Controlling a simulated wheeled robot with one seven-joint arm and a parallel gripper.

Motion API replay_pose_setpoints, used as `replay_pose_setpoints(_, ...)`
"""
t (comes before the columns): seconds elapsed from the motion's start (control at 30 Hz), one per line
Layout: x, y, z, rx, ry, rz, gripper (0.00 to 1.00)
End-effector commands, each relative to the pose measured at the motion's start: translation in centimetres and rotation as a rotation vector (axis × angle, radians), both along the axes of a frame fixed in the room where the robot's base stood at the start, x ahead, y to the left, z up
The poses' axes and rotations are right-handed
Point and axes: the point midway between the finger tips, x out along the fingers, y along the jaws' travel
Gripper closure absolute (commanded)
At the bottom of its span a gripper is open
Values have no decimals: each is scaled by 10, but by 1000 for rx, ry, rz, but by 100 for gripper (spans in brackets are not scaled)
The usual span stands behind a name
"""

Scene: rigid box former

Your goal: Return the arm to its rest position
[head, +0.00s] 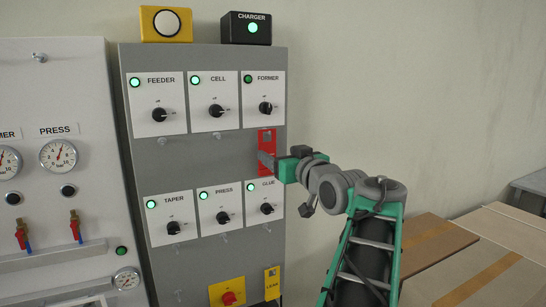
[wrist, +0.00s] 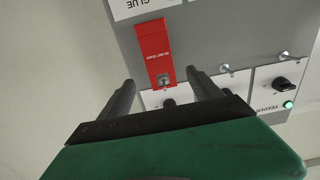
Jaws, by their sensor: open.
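My arm reaches in from the lower right of the head view. My gripper (head: 266,160) is in front of the grey switch panel (head: 170,85), by a red tag (head: 266,136) below the FORMER switch (head: 265,107). The gripper partly hides the tag there. In the wrist view my gripper (wrist: 160,80) has its two dark fingers spread apart with nothing held between them. The red tag (wrist: 154,45) shows beyond the fingertips and appears to hang from a small metal hook. I cannot tell whether a finger touches the panel.
The GLUE switch (head: 267,208) is just below my gripper, with a yellow LEAK tag (head: 272,283) and a red button (head: 229,298) lower down. Gauges and red valves (head: 22,235) are at the left. Flat cardboard (head: 440,245) lies at the lower right. Bare wall is at the upper right.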

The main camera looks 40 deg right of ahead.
Motion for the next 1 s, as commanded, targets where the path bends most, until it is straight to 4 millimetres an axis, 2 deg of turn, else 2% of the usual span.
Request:
replay_pose_setpoints(0.03, -6, 1, -2, -1, -1, -3, 26)
replay_pose_setpoints(0.17, -12, 4, -1, 0, 0, 1, 26)
replay_pose_setpoints(0.27, -1, 17, -13, 20, 35, 17, 26)
replay_pose_setpoints(0.37, 23, 55, -52, 72, 139, 57, 26)
replay_pose_setpoints(0.43, 38, 96, -94, 118, 254, 94, 26)
replay_pose_setpoints(0.5, 43, 140, -139, 160, 384, 130, 26)
replay_pose_setpoints(0.57, 40, 177, -177, 186, 499, 157, 26)
replay_pose_setpoints(0.6, 33, 201, -201, 199, 575, 176, 26)
replay_pose_setpoints(0.67, 18, 237, -238, 214, 697, 202, 26)
replay_pose_setpoints(0.7, 3, 260, -262, 219, 779, 218, 26)
replay_pose_setpoints(0.77, -23, 290, -295, 219, 902, 239, 26)
replay_pose_setpoints(0.8, -43, 307, -315, 215, 979, 248, 26)
replay_pose_setpoints(0.9, -90, 335, -354, 197, 1145, 259, 26)
replay_pose_setpoints(1.0, -121, 346, -375, 180, 1245, 259, 26)
